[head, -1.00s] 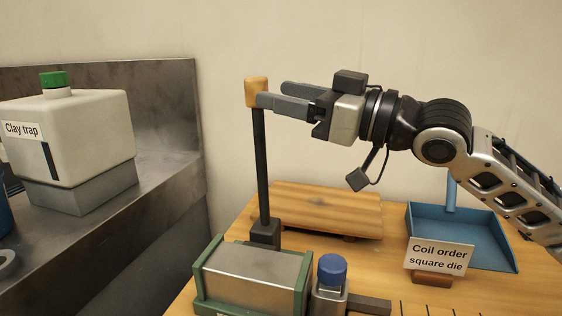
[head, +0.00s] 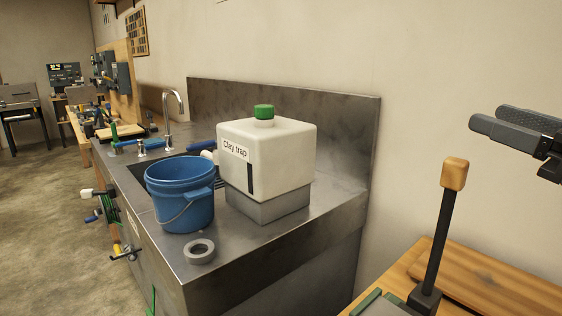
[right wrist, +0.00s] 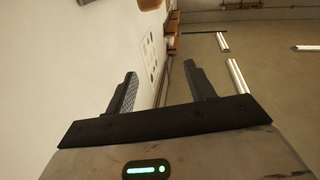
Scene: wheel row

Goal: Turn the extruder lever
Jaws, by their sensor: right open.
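The extruder lever, a dark post with a wooden grip (head: 455,173) on top, stands at the right of the head view and leans a little right in the picture. Its dark foot (head: 425,298) is at the lower edge. My right gripper (head: 487,118) is at the upper right of the head view, above and to the right of the grip and apart from it. Its fingers are spread and empty; the right wrist view also shows both fingers (right wrist: 160,72) with nothing between them. Most of the extruder's body is out of view. My left gripper is not in view.
A steel sink counter (head: 290,240) stands left of the wooden bench. On it are the white Clay trap box (head: 285,150), a blue bucket (head: 180,205) and a grey ring (head: 199,251). A wooden board (head: 490,285) lies behind the lever. Open floor (head: 45,220) shows at far left.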

